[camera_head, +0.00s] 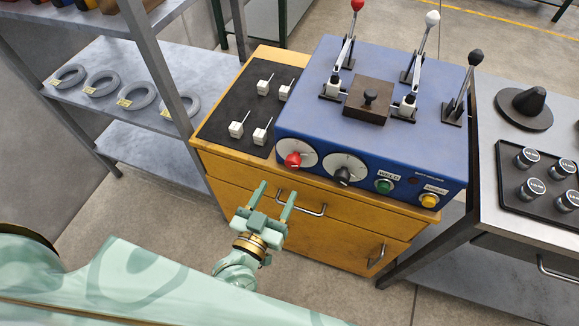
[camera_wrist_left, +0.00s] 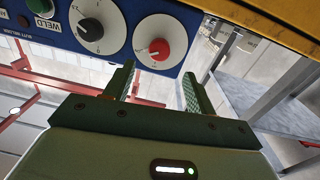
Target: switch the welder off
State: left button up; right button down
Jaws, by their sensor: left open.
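The welder (camera_head: 380,120) is a blue box on a wooden cabinet. Its front carries a red knob (camera_head: 293,160) on a white dial, a black knob (camera_head: 343,175) on a second dial, a green button (camera_head: 384,186) labelled WELD and a yellow button (camera_head: 429,200). Levers with red, white and black balls stand on top. My left gripper (camera_head: 274,194) is open and empty, in front of the cabinet and below the red knob. In the left wrist view the red knob (camera_wrist_left: 159,48) lies ahead between and beyond the fingers (camera_wrist_left: 158,88), apart from them. My right gripper is not in view.
A black mat (camera_head: 250,105) with several white clips lies left of the welder on the wooden cabinet (camera_head: 255,190). A grey shelf (camera_head: 110,65) with rings stands at left. A metal table (camera_head: 515,135) with a tray of several cylinders stands at right.

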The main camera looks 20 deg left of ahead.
aim_at(291, 166)
pick_arm(q)
jog(key=w, duration=0.5)
jog(key=w+b, duration=0.1)
jog(key=w, duration=0.2)
jog(key=shift+d, duration=0.3)
jog(key=c, duration=1)
